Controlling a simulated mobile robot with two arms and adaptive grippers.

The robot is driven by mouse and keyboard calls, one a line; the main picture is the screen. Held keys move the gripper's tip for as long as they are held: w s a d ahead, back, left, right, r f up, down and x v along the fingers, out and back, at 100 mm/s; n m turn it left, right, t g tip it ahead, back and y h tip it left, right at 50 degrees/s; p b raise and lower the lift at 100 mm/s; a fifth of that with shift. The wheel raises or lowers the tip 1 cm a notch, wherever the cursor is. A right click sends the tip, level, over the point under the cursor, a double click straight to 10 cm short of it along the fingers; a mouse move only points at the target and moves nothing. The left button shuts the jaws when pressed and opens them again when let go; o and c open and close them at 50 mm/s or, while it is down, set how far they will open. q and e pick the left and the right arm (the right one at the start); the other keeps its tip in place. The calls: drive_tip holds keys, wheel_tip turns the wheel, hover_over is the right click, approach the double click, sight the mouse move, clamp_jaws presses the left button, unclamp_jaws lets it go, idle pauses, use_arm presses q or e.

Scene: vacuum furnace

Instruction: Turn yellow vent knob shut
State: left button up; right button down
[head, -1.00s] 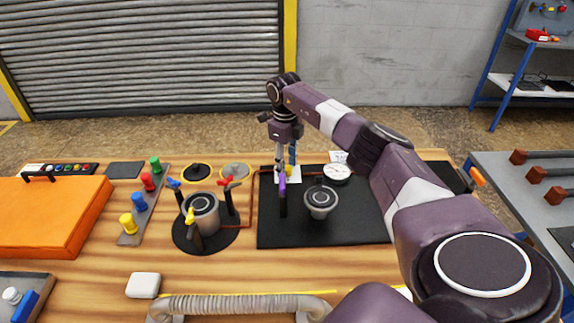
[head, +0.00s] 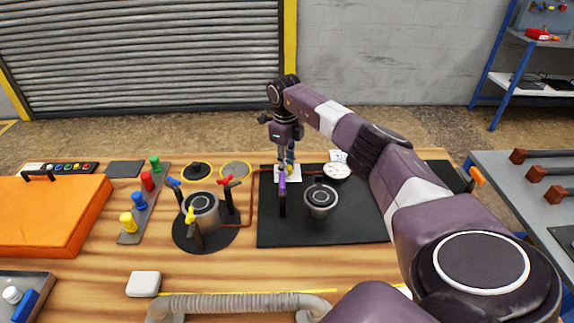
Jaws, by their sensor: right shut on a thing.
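My right gripper (head: 287,163) reaches down from above at the back of the black mat, over a small white plate (head: 294,177). A small yellow knob (head: 290,168) shows between its fingers, and the gripper is shut on it. The fingers and a purple-handled post (head: 282,190) in front hide much of the knob, so its angle cannot be told. My left gripper is out of view.
A round gauge (head: 337,171) and a grey round fitting (head: 320,198) stand right of the purple post. Left is a cylinder (head: 202,210) with blue, red and yellow handles. A grey hose (head: 240,305) lies in front.

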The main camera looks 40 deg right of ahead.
drive_tip(key=n, duration=0.4)
drive_tip(key=shift+n+b, duration=0.4)
drive_tip(key=n, duration=0.4)
drive_tip(key=shift+r+n+b, duration=0.1)
drive_tip(key=shift+n+b, duration=0.2)
drive_tip(key=n, duration=0.4)
drive_tip(key=shift+y, duration=0.3)
drive_tip(key=shift+d+n+b, duration=0.1)
drive_tip(key=shift+n+b, duration=0.4)
drive_tip(key=shift+n, duration=1.6)
